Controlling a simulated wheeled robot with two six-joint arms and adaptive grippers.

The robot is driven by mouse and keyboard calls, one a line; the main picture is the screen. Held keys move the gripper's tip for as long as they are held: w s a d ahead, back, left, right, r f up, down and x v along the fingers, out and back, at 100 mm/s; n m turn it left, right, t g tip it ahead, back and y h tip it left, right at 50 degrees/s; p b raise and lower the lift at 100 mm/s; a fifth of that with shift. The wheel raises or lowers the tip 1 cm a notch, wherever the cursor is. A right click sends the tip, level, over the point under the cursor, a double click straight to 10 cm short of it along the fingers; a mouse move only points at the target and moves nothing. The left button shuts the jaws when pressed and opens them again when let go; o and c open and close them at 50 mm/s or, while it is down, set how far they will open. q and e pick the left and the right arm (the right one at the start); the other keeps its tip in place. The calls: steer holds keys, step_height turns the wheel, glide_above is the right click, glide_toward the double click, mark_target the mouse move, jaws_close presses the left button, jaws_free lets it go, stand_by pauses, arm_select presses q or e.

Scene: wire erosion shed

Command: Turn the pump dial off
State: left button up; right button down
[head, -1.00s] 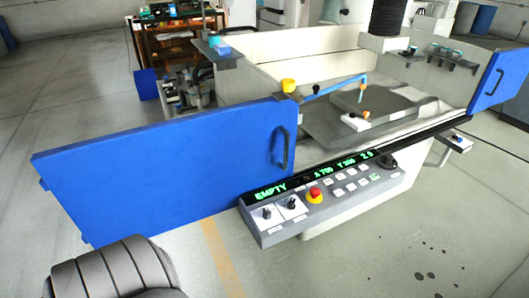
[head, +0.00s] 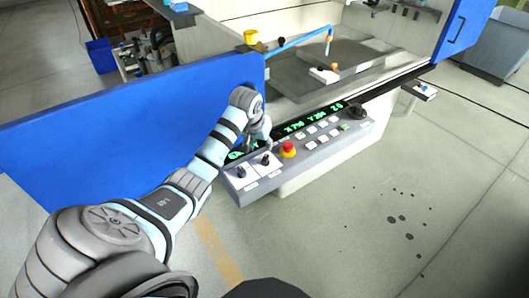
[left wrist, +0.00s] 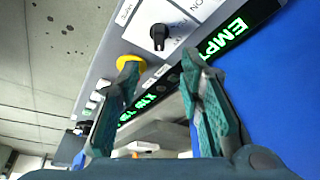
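The grey control panel (head: 318,150) has two black dials on white plates at its left end, a left dial (head: 241,172) and a right dial (head: 266,159). Their labels are too small to read, so I cannot tell which is the pump dial. My left gripper (head: 264,138) is just above and behind the right dial, by the display. In the left wrist view my left gripper (left wrist: 160,65) is open, with nothing between its fingers. A black dial (left wrist: 159,35) shows beyond the fingertips, apart from them. My right gripper is not in view.
A red stop button (head: 289,149) sits right of the dials; its yellow base (left wrist: 130,62) is close to one finger in the wrist view. The green-lettered display (left wrist: 225,40) reads EMPTY. A blue door (head: 100,135) stands behind my arm.

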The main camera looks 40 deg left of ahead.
mark_target(265, 157)
arm_select(q)
steer(key=b+x, duration=0.2)
steer(key=x, duration=0.8)
steer(key=shift+f+b, duration=0.15)
steer(key=shift+b, duration=0.25)
steer(key=shift+d, duration=0.1)
jaws_close()
